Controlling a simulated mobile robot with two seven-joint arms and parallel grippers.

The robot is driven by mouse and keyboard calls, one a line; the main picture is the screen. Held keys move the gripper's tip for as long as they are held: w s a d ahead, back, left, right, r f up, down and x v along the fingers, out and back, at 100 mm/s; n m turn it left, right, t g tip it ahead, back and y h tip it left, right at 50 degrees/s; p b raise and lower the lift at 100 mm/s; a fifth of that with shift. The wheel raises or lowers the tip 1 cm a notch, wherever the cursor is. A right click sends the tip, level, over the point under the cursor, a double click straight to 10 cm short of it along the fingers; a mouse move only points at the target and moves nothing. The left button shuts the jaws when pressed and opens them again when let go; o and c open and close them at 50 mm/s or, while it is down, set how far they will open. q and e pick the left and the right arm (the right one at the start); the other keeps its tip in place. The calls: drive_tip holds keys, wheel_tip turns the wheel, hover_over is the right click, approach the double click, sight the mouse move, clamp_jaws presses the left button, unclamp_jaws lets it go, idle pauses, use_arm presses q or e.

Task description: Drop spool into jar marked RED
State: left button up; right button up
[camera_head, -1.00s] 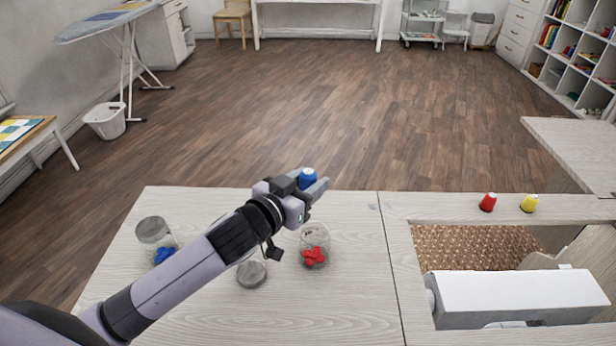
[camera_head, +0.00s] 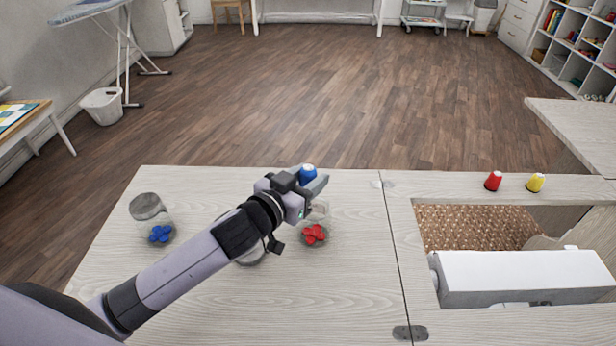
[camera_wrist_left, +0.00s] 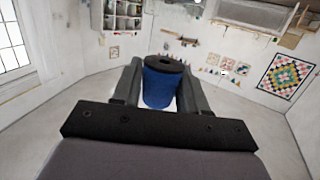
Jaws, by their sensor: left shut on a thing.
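My left gripper (camera_head: 311,181) is shut on a blue spool (camera_head: 308,173). The spool stands upright between the two fingers, and it also shows in the left wrist view (camera_wrist_left: 163,84). In the head view the gripper is held up over the far part of the table, overlapping the rim of the glass jar with the red mark (camera_head: 314,235). The spool is outside that jar. A glass jar with a blue mark (camera_head: 159,233) stands to the left. My right gripper is not in view.
A round glass or lid-like thing (camera_head: 250,260) is mostly hidden under my left forearm. A red spool (camera_head: 493,181) and a yellow spool (camera_head: 535,183) stand behind the cabinet opening at right. A white machine (camera_head: 522,278) lies in that opening. The front middle of the table is clear.

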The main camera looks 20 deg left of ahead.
sight(303, 183)
use_arm(q)
drive_tip(key=o, duration=1.1)
drive_tip(key=shift+v, duration=3.6)
